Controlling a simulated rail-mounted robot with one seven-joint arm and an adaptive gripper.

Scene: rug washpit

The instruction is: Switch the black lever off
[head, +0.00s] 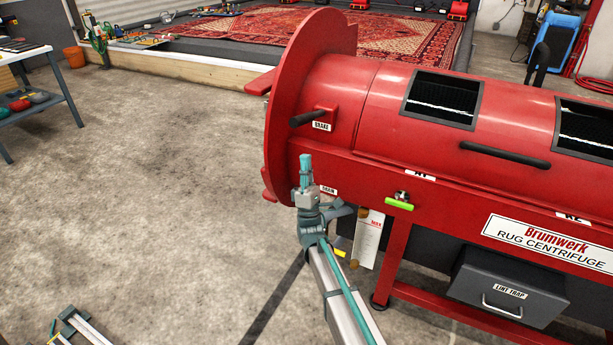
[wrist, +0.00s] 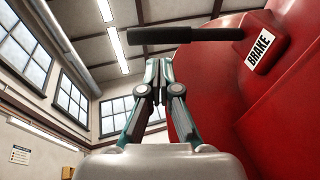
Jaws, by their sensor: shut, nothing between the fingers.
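The black lever (head: 306,118) sticks out from a red block labelled BRAKE on the left end of the red centrifuge (head: 390,90). It lies nearly level, pointing left in the head view. My gripper (head: 305,158) points upward below the lever, with a visible gap between them in the head view. In the wrist view the black lever (wrist: 185,35) runs across above my shut fingertips (wrist: 158,62), with its red BRAKE mount (wrist: 262,45) at right. Nothing is between the fingers. I cannot tell from the wrist view how deep the gap is.
A black lid handle (head: 505,153) and a grey lint trap (head: 508,290) are farther right. A side table (head: 40,55) stands far left. The concrete floor between is clear.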

